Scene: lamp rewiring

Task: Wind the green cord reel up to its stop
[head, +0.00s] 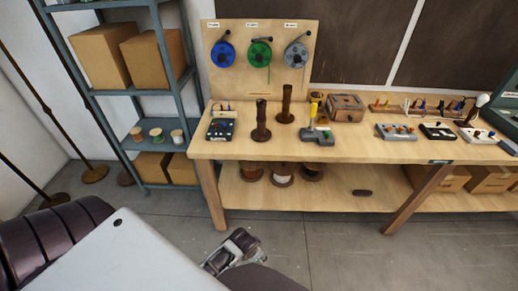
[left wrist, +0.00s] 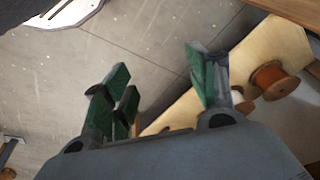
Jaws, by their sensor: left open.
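The green cord reel (head: 260,52) hangs on an upright wooden board (head: 213,84) at the back left of the workbench, between a blue reel (head: 222,54) and a grey reel (head: 296,55). A small dark handle shows at its upper right. Its stop is too small to make out. My left gripper (head: 236,250) is low over the floor in front of the bench, well away from the reel. In the left wrist view my left gripper (left wrist: 157,66) has its green-padded fingers spread with nothing between them. The reel is not in that view. My right gripper is not in view.
The workbench (head: 350,150) holds two dark upright posts (head: 261,122), a black device (head: 221,129) and a wooden box (head: 346,107). Its lower shelf (head: 330,198) carries several spools; a copper one (left wrist: 273,80) shows in the wrist view. A metal rack (head: 178,80) stands left.

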